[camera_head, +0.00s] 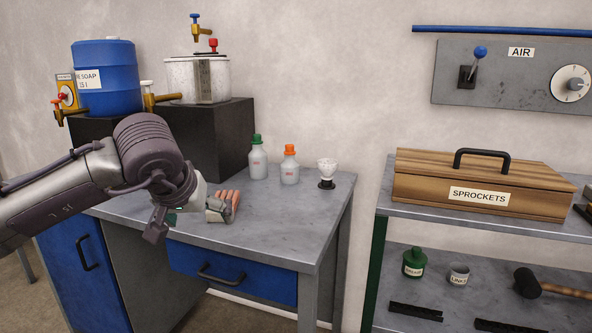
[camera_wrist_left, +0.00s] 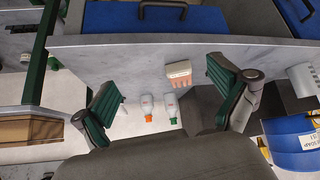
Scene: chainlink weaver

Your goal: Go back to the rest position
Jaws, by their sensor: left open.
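My left gripper (camera_head: 168,218) is in front of and above the grey workbench (camera_head: 285,225). In the left wrist view, my left gripper (camera_wrist_left: 166,95) has its two green-padded fingers spread wide with nothing between the pads. A pale block with reddish-pink strips (camera_head: 228,204) lies on the bench just right of the gripper. This block (camera_wrist_left: 179,73) also shows beyond the open fingers in the wrist view, apart from them. My right gripper is not in view.
A green-capped bottle (camera_head: 258,162), an orange-capped bottle (camera_head: 289,168) and a small white cup-like item (camera_head: 327,171) stand at the bench's back. A blue soap drum (camera_head: 106,78) and a metal pot (camera_head: 199,80) stand on a black block. A wooden sprockets box (camera_head: 430,195) is on the right shelf.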

